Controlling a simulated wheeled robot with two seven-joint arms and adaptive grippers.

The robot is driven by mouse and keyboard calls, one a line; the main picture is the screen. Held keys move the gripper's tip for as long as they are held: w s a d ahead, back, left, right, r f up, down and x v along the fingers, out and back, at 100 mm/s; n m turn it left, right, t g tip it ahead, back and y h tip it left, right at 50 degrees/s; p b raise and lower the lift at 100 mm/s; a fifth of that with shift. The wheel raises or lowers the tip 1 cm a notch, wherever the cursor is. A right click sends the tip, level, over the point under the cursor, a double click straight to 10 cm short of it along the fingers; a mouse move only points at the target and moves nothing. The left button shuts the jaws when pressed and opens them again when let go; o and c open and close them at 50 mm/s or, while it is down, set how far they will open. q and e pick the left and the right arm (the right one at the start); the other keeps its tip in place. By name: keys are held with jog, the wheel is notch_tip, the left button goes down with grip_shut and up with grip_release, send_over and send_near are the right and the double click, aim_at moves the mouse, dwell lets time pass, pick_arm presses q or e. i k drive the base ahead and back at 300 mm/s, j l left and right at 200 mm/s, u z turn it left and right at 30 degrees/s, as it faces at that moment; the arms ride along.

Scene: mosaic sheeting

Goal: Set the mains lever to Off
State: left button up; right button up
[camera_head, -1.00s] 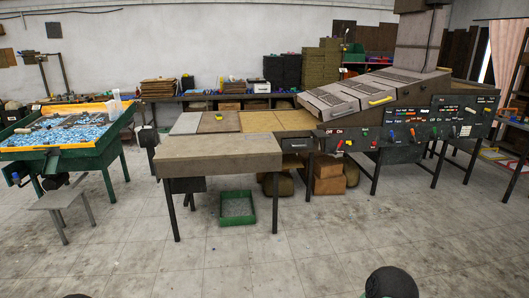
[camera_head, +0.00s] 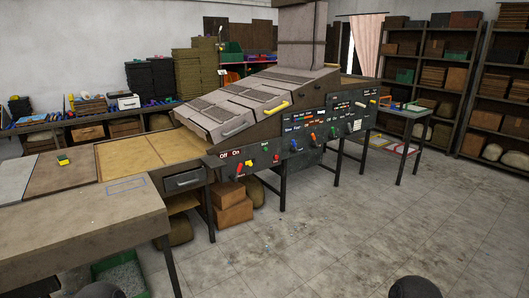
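A red lever (camera_head: 240,169) is on the dark front panel (camera_head: 262,168) of the large machine, near the panel's left end. The words Off and On stand just above it, Off on the left and On on the right. The lever's handle points up and leans slightly right, nearer the On side. The small label beneath it is too small to read. Neither gripper shows in the head view; only dark rounded parts of my own body show at the bottom edge, far from the lever.
A yellow knob and other coloured controls sit right of the lever. A yellow handle (camera_head: 278,108) is on the sloping hood. Open tiled floor (camera_head: 310,240) lies before the panel. Shelves (camera_head: 440,75) stand at the right.

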aim_at(239, 168)
jog(key=i+l+z, duration=0.2)
jog(key=i, duration=2.1)
jog(key=i+u, duration=0.5)
jog(key=i+l+u, duration=0.2)
jog(key=i+u, duration=0.3)
jog(key=i+l+u, duration=0.6)
jog(key=i+u, duration=0.15)
jog(key=i, duration=0.3)
